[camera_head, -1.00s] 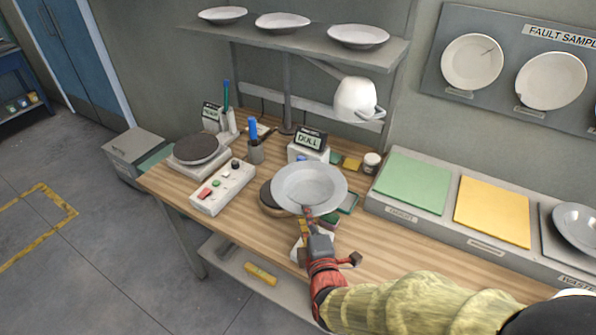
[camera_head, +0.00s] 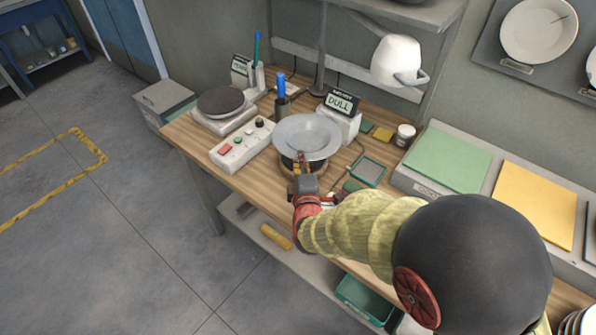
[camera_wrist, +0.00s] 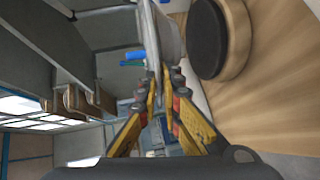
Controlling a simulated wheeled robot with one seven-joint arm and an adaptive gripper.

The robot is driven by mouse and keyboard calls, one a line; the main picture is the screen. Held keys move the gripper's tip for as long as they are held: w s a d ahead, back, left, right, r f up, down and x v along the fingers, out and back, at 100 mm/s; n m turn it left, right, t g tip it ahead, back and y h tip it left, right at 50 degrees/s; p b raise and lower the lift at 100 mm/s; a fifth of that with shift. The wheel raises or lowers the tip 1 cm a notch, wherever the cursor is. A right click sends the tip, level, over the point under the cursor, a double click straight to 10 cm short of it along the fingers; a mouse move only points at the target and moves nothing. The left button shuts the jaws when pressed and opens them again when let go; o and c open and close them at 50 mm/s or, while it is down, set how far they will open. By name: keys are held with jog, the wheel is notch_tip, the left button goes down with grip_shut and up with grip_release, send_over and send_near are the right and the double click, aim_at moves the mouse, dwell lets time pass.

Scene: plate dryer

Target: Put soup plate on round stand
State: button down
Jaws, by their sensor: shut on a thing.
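A grey soup plate (camera_head: 307,137) is gripped at its near rim by my gripper (camera_head: 301,160). The plate is held above the table, and in the head view it covers much of a round wooden stand with a black top (camera_head: 300,170). In the wrist view, the plate (camera_wrist: 170,32) shows nearly edge-on beyond my gripper (camera_wrist: 162,80). The stand's black pad and wooden rim (camera_wrist: 235,62) lie to the right of the plate there, with the pad bare. The gap between plate and stand cannot be judged exactly.
A white unit with a dark round disc (camera_head: 220,101) and a switch box (camera_head: 243,145) stand left of the plate. A green pad (camera_head: 447,160) lies right.

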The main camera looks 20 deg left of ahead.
jog(key=shift+w+a+f, duration=0.45)
jog(key=shift+a+f, duration=0.05)
jog(key=shift+f, duration=0.05)
jog(key=f+b, duration=0.1)
jog(key=f, duration=0.1)
jog(key=f+b, duration=0.1)
jog(key=shift+w+a+f, duration=0.2)
jog(key=shift+f, duration=0.15)
jog(key=shift+f, duration=0.1)
jog(key=c, duration=2.4)
grip_release()
jog(key=shift+f, duration=0.15)
jog(key=o, duration=0.4)
